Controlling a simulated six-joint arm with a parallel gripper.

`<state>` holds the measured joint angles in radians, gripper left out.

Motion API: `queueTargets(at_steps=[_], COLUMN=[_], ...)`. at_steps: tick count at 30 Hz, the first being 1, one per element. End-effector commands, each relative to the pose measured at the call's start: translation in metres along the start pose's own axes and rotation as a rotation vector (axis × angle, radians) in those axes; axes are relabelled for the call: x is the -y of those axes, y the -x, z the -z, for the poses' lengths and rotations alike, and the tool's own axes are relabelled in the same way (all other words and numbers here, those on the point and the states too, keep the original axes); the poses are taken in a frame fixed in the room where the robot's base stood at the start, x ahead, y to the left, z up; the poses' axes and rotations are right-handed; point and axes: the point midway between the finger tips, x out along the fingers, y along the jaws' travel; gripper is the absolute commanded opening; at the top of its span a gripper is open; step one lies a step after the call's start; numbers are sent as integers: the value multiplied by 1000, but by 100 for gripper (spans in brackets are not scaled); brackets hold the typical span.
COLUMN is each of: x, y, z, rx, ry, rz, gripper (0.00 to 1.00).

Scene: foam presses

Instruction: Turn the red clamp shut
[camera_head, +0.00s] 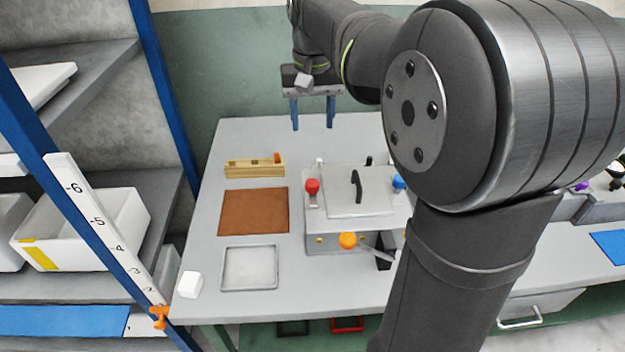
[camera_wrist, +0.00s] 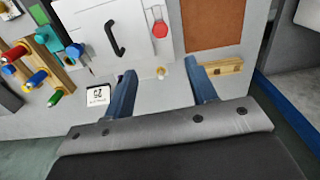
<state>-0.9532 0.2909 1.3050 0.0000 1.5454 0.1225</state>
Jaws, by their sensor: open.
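The red clamp (camera_head: 312,186) is a red knob on a pale strip at the left edge of the press (camera_head: 322,240). It also shows in the wrist view (camera_wrist: 160,29), beside the lid (camera_wrist: 92,18). The lid has a black handle (camera_head: 356,186) and appears to lie flat on the press. A blue clamp (camera_head: 398,181) stands on the opposite side. My gripper (camera_head: 312,120) is open and empty, with two blue fingers behind the press at the table's back edge. It is apart from the red clamp; in the wrist view the clamp lies beyond the fingertips (camera_wrist: 160,73).
A wooden block (camera_head: 254,170) with an orange peg, a brown mat (camera_head: 252,211) and a grey tray (camera_head: 223,270) lie left of the press. An orange-knobbed lever (camera_head: 348,240) is at its front. A peg rack (camera_wrist: 48,62) and a card (camera_wrist: 98,95) lie left in the wrist view.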

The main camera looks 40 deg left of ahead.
Motion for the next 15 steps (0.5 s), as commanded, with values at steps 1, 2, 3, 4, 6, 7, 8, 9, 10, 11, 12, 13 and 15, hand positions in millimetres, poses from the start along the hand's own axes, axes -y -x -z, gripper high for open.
queueTargets(at_steps=[1,2,3,4,6,7,8,9,10,11,12,13,15], x=[0,0,0,0,0,0,0,0,0,0,0,0,0], y=[0,0,-1,-1,-1,-1,-1,-1,-2,-2,-2,-2,-4], z=[0,1,1,1,2,2,2,2,2,2,2,2,2], rx=[0,0,0,0,0,0,0,0,0,0,0,0,0], ry=[-94,-153,-230,-285,-398,-441,-479,-524,-552,-575,-600,-615,-634], rz=[0,0,0,0,0,0,0,0,0,0,0,0,0], gripper=[52,52,52,52,52,52,52,52,52,52,52,52,52])
